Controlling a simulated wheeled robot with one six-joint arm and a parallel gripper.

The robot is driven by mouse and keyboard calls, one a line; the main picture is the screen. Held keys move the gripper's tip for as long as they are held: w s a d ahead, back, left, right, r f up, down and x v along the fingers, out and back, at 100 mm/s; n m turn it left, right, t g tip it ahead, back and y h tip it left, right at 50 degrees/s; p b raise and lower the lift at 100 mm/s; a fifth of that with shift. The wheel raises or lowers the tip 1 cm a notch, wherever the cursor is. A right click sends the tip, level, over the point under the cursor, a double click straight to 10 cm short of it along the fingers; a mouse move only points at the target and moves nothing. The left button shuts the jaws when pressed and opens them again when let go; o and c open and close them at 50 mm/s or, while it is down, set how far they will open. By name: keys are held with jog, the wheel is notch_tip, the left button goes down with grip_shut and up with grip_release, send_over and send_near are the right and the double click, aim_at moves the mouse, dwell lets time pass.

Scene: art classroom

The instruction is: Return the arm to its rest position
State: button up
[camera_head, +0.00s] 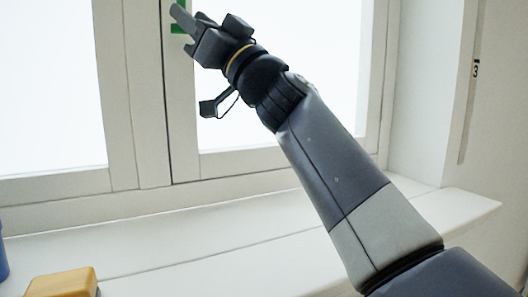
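My gripper (180,26) is at the upper left end of my arm, in front of the window. The arm reaches up and to the left from the lower right corner. The gripper points to the upper left, and its dark fingers show small and partly overlapping. I cannot tell if they are open or shut.
A white-framed window (140,110) fills the background. Below it runs a white sill (220,240). A yellow block (62,283) and the edge of a blue object (2,262) are at the lower left.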

jog(key=p+x, duration=0.1)
jog(key=x, duration=0.3)
jog(key=shift+w+a+r+p, duration=0.1)
jog(key=shift+a+r+p, duration=0.05)
jog(key=shift+p, duration=0.2)
